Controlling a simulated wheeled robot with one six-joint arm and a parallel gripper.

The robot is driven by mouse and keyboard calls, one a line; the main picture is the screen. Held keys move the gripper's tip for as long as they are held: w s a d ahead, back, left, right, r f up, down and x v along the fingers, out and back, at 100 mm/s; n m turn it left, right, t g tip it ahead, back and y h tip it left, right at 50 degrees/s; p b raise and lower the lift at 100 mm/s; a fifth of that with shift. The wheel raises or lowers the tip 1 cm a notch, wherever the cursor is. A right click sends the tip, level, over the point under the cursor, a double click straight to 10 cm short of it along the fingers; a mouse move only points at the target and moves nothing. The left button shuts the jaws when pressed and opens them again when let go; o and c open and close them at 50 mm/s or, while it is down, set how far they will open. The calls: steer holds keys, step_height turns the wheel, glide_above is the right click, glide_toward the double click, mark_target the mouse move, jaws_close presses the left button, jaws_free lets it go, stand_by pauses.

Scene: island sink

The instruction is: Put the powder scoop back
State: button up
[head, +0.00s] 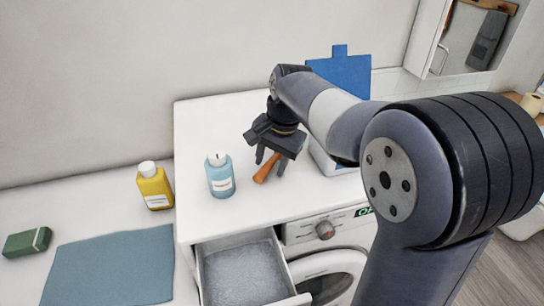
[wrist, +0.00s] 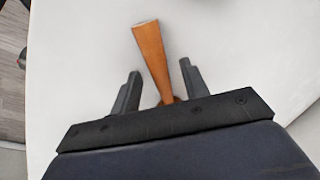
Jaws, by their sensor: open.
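The orange-brown powder scoop (head: 266,169) is on the white top of the washing machine, its handle pointing toward the front. In the wrist view the scoop's handle (wrist: 152,55) runs between the two fingers and widens toward its far end. Its other end is hidden behind my gripper. My gripper (head: 271,166) is over the scoop, pointing down, with its fingers apart. In the wrist view my gripper (wrist: 158,82) shows a gap on both sides of the handle. The open drawer (head: 244,270) at the machine's front holds pale grey powder.
A light blue bottle (head: 220,177) stands on the machine left of my gripper. A yellow bottle (head: 154,187), a green sponge block (head: 27,243) and a blue-grey cloth (head: 112,268) are on the lower counter at left. A blue board (head: 342,72) stands behind my arm.

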steer(key=v, duration=1.2)
steer(key=shift+b, duration=0.4)
steer(key=shift+r, duration=0.1)
